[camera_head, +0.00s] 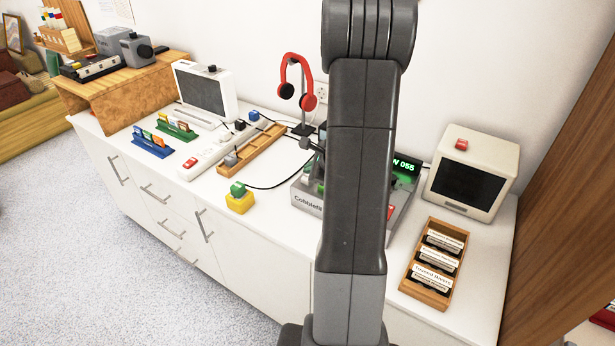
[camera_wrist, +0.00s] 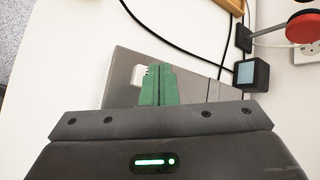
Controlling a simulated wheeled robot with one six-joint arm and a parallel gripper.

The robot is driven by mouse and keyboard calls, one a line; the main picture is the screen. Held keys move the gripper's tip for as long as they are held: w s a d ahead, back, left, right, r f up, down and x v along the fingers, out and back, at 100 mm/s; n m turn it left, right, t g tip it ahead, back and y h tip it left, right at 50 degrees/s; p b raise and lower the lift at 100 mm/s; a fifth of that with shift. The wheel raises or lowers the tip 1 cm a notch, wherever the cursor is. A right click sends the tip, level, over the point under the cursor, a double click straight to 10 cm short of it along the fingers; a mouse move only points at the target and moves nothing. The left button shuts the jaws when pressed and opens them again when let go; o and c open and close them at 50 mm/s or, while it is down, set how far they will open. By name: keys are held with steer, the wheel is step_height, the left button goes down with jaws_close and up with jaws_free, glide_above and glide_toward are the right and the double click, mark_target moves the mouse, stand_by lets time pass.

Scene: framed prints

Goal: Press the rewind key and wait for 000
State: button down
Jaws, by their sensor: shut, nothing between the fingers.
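The grey machine (camera_head: 307,201) with lettering on its front stands on the white cabinet, mostly behind my arm. Its green display (camera_head: 407,167) shows "055" after a partly hidden letter. A white key (camera_head: 306,179) is on its left side, and a red key (camera_head: 390,212) shows right of my arm; I cannot read which is rewind. In the wrist view, my gripper (camera_wrist: 158,72) has its green fingers together and empty over the machine's grey top (camera_wrist: 122,75). The fingertips are close beside a white key (camera_wrist: 138,75); I cannot tell whether they touch anything.
A cream monitor (camera_head: 466,183) and a wooden tray of labelled tapes (camera_head: 427,274) stand right. Red headphones (camera_head: 289,75) hang behind. A green-topped yellow block (camera_head: 239,203), a power strip (camera_head: 200,163) and a slotted wooden tray (camera_head: 262,143) lie left. Black cables cross the top.

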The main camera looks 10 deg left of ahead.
steer(key=shift+r+p, duration=2)
steer(key=shift+r, duration=0.5)
